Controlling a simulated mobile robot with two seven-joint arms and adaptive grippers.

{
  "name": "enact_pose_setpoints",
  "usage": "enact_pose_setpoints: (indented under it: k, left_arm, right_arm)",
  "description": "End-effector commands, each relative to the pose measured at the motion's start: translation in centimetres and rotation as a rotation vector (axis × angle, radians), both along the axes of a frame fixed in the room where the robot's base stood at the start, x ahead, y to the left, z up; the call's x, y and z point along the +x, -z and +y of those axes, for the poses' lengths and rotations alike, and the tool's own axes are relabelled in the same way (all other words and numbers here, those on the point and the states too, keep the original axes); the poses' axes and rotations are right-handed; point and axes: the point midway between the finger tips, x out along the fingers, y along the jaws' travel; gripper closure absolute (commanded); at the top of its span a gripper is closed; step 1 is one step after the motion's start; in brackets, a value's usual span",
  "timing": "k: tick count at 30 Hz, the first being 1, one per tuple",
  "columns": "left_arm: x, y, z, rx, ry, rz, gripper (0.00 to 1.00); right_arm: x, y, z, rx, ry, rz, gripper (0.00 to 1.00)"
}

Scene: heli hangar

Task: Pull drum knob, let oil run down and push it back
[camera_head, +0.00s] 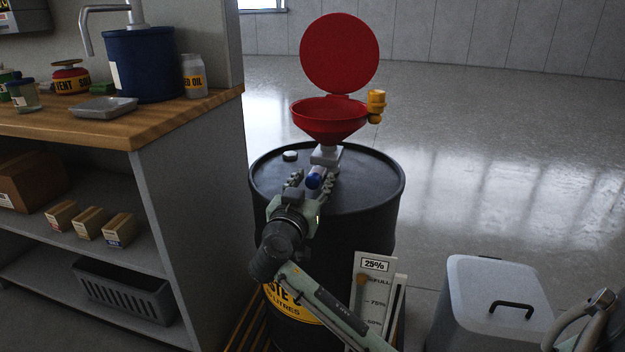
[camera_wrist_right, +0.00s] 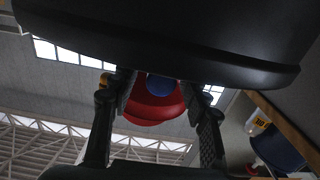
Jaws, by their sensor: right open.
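The black waste-oil drum (camera_head: 375,175) stands upright with a red funnel (camera_head: 330,118) on top, its red round lid (camera_head: 340,52) raised behind it. A blue knob (camera_head: 314,181) sits in front of the funnel's grey neck (camera_head: 326,155). My right gripper (camera_head: 311,180) is open at the knob, with its fingers on either side. In the right wrist view, the blue knob (camera_wrist_right: 160,88) shows between the two open fingers (camera_wrist_right: 160,95), with the red funnel (camera_wrist_right: 152,108) behind it. I cannot tell whether the fingers touch the knob. My left gripper is out of view.
A wooden-topped workbench (camera_head: 150,128) on the left carries a blue container (camera_head: 150,65) and bottles. A grey lidded bin (camera_head: 490,295) stands at the right. Open floor lies behind it.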

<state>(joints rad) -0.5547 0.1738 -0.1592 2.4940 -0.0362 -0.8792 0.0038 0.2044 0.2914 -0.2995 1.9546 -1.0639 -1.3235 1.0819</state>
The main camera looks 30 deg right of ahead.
Motion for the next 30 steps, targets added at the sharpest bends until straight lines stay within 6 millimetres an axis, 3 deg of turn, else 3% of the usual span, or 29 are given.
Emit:
enact_pose_setpoints:
  k: [9,20,30]
  left_arm:
    - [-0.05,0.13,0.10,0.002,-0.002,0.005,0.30]
    - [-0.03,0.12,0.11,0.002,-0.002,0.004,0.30]
    - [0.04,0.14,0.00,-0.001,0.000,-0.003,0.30]
  right_arm:
    - [0.22,0.02,-0.24,0.001,-0.001,0.001,0.55]
    - [0.20,0.02,-0.21,0.001,-0.001,0.001,0.99]
    - [0.34,0.09,-0.40,0.001,0.000,0.000,1.00]
